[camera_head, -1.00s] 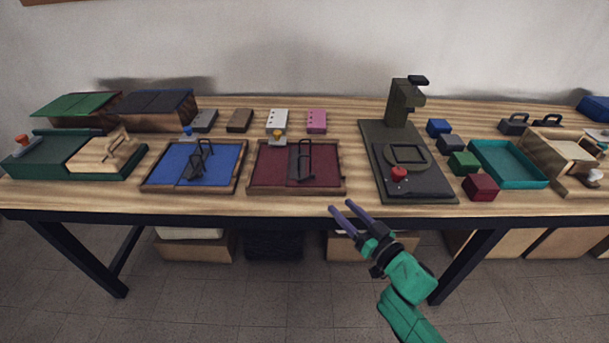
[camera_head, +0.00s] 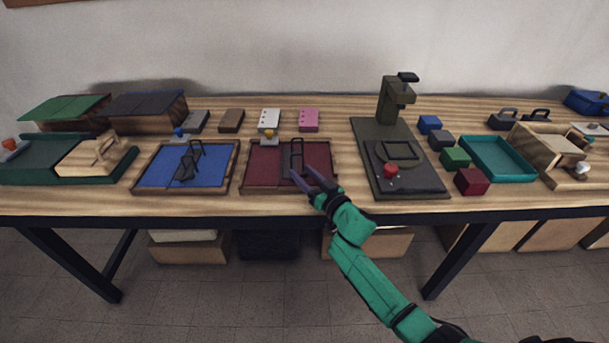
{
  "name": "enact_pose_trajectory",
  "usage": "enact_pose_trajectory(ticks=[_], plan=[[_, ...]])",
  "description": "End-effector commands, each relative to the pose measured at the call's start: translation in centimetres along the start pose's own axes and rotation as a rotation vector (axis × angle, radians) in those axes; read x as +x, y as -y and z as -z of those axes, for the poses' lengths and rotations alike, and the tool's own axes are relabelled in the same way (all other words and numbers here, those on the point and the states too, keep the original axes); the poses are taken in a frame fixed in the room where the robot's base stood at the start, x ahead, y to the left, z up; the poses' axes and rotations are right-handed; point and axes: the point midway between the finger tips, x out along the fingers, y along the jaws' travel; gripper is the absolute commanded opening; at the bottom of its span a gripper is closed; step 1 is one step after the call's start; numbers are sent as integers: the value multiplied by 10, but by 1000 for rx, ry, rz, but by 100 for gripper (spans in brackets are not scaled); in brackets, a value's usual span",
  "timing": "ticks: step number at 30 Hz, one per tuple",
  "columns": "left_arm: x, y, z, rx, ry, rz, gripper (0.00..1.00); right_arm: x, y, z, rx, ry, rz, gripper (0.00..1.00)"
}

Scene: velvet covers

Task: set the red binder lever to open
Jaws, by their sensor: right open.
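The red binder (camera_head: 262,174) lies in a brown-rimmed tray on the table, centre left. Its dark lever frame (camera_head: 296,152) stands up from the dark middle strip. A yellow knob (camera_head: 270,136) sits at its back edge. My right gripper (camera_head: 308,178) is open, with its two purple fingers over the right front part of the red binder, just in front of the lever. The fingers hide part of the strip, and I cannot tell whether they touch the lever. My left gripper is not in view.
A blue binder (camera_head: 215,168) with a similar frame lies to the left. A dark press (camera_head: 393,130) with a red knob (camera_head: 390,169) stands to the right. Small blocks and a teal tray (camera_head: 497,160) lie further right. Several small boxes stand behind the binders.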

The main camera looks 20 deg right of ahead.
Motion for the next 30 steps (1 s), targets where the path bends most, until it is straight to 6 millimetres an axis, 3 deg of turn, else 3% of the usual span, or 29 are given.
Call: enact_pose_trajectory(ticks=[1, 5, 6, 20, 30], plan=[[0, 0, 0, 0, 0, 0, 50, 0, 0, 0, 0, 0, 0, 52], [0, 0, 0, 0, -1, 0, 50, 0, 0, 0, 0, 0, -1, 2], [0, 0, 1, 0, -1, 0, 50, 0, 0, 0, 0, 0, -1, 0], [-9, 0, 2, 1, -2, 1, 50, -1, 0, 1, -23, 19, -6, 0], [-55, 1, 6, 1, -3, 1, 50, 1, 5, 13, -176, 122, -26, 0]])
